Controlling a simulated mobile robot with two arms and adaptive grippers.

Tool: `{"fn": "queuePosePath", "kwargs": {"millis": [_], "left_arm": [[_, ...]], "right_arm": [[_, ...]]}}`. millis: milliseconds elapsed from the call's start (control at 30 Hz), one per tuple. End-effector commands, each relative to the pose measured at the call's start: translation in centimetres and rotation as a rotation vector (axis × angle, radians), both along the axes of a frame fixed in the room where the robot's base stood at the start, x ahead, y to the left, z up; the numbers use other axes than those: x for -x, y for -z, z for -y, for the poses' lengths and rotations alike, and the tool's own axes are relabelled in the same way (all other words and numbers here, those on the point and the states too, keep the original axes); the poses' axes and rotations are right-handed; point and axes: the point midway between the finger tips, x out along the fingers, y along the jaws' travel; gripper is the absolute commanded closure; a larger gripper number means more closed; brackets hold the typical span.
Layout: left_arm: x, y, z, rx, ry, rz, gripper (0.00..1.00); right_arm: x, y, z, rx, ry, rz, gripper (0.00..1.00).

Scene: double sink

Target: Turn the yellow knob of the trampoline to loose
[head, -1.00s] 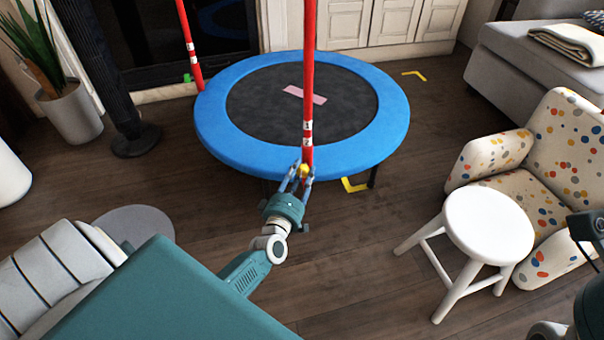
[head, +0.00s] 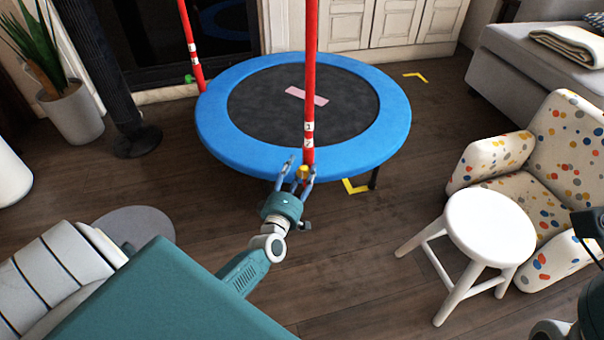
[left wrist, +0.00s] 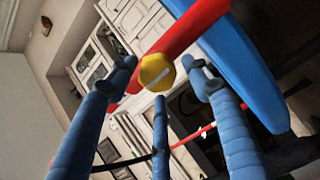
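The trampoline (head: 225,140) has a blue rim, a black mat and red posts. The yellow knob (head: 303,171) sits low on the front red post (head: 310,90), near the rim. In the left wrist view the knob (left wrist: 157,72) faces me, with a pale slanted line on its face. My left gripper (head: 299,174) is at the knob, its blue fingers spread open around it. In the left wrist view gaps show between the knob and the two side fingers; I cannot tell whether the middle finger touches it. My right gripper's fingers are not in view.
A white stool (head: 490,225) and a spotted armchair (head: 540,160) stand at the right. Yellow floor marks (head: 355,187) lie by the trampoline. A potted plant (head: 72,112) stands at the far left. Wooden floor in front of the trampoline is clear.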

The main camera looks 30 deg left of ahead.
Motion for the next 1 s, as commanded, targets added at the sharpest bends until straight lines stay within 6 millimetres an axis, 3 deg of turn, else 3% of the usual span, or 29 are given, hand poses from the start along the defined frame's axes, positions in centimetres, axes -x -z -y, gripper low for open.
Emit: {"fn": "queuePosePath", "kwargs": {"millis": [367, 800, 1000], "left_arm": [[1.0, 0.6, 0.8, 0.004, 0.008, -0.010, 0.50], [9.4, 0.5, 3.0, 0.003, 0.005, -0.010, 0.50], [11.3, 0.4, 3.5, 0.003, 0.003, -0.006, 0.50]], "right_arm": [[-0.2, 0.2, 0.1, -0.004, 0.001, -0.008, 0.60], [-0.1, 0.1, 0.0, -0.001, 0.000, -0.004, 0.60], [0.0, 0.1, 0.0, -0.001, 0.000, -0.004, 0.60]]}}
